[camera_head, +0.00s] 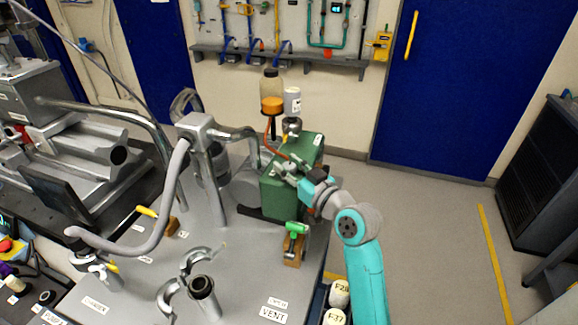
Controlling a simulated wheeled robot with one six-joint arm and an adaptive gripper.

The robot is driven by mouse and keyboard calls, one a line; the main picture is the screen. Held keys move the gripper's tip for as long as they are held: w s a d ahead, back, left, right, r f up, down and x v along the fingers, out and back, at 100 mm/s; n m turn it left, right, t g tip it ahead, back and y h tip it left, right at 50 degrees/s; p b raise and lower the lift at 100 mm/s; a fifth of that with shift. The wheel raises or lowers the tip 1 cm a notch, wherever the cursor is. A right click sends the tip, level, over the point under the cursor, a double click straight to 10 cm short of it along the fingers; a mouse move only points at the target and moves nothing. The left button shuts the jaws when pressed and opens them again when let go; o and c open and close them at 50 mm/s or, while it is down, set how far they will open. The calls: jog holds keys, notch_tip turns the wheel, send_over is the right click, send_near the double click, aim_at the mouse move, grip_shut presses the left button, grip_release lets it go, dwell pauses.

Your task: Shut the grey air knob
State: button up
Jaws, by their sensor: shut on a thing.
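My gripper (284,168) is at the upper part of the green pump housing (284,196), reaching in from the right. Its fingers are shut on a small grey part there, which I take to be the grey air knob. The fingers cover most of the knob, so its turn angle cannot be told. An orange-red hose runs down to the housing close by the fingertips.
A bottle with an orange base (272,88) and a white bottle (292,100) stand behind the pump. A green-handled valve (296,228) is in front, beside my arm. Pipes and a grey hose (165,215) cross the grey bench.

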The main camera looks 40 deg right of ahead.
dwell(0.5)
jog(key=o, duration=1.2)
jog(key=shift+c, duration=0.2)
jog(key=s, duration=1.2)
jog(key=shift+s+a, duration=0.1)
